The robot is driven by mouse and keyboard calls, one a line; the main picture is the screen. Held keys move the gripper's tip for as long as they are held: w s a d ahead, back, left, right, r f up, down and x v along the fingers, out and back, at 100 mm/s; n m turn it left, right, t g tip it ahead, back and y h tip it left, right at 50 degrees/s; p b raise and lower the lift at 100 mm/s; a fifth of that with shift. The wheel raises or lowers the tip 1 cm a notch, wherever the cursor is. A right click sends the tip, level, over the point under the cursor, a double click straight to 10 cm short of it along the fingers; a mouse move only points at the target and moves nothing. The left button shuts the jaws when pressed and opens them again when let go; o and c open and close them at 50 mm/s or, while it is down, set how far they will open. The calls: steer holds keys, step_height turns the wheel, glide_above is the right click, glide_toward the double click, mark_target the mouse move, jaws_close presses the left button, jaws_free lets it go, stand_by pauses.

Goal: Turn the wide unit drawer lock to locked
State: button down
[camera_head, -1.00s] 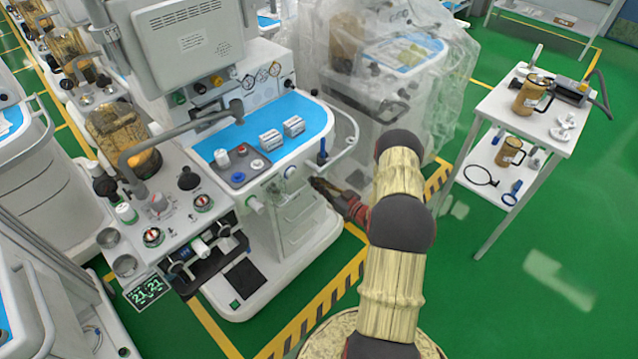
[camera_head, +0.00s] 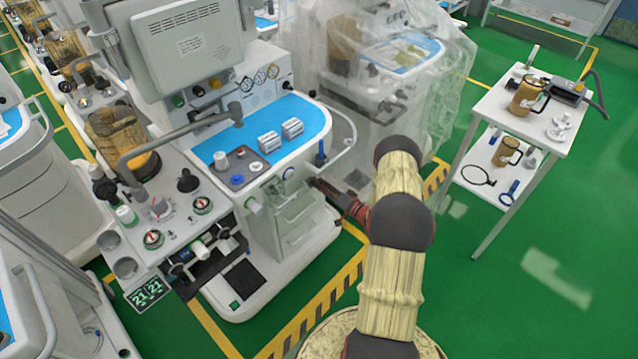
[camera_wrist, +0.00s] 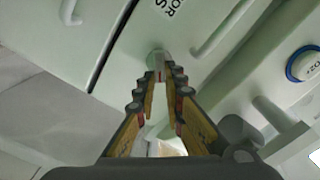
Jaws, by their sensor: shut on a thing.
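The anaesthesia cart with the wide drawer unit (camera_head: 300,222) stands left of my arm in the head view. My gripper (camera_wrist: 160,76) reaches its drawer side; it also shows in the head view (camera_head: 318,186). In the wrist view, a small pale lock knob (camera_wrist: 156,60) stands out from the light green drawer front (camera_wrist: 128,75). My fingertips are closed in on the knob from both sides. Its turned position cannot be made out. In the head view the knob is too small or hidden to tell.
Drawer handles (camera_wrist: 222,30) and a blue-ringed round part (camera_wrist: 303,66) lie near the gripper in the wrist view. A plastic-covered cart (camera_head: 385,75) stands just behind. A white side table (camera_head: 530,118) is at right, with open green floor around it.

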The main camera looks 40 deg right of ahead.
steer(key=shift+d+f+m, duration=0.1)
steer(key=shift+f+m, duration=0.1)
steer(key=shift+m, duration=1.05)
steer(key=shift+d+f+m, duration=0.1)
steer(key=shift+f+m, duration=0.05)
steer(key=shift+m, duration=1.05)
steer(key=shift+d+f+m, duration=0.1)
steer(key=shift+f+m, duration=0.1)
steer(key=shift+m, duration=1.05)
steer(key=c, duration=1.9)
jaws_free()
steer(key=shift+a, duration=0.1)
steer(key=s, duration=0.8)
steer(key=s+d, duration=0.1)
steer(key=s, duration=0.3)
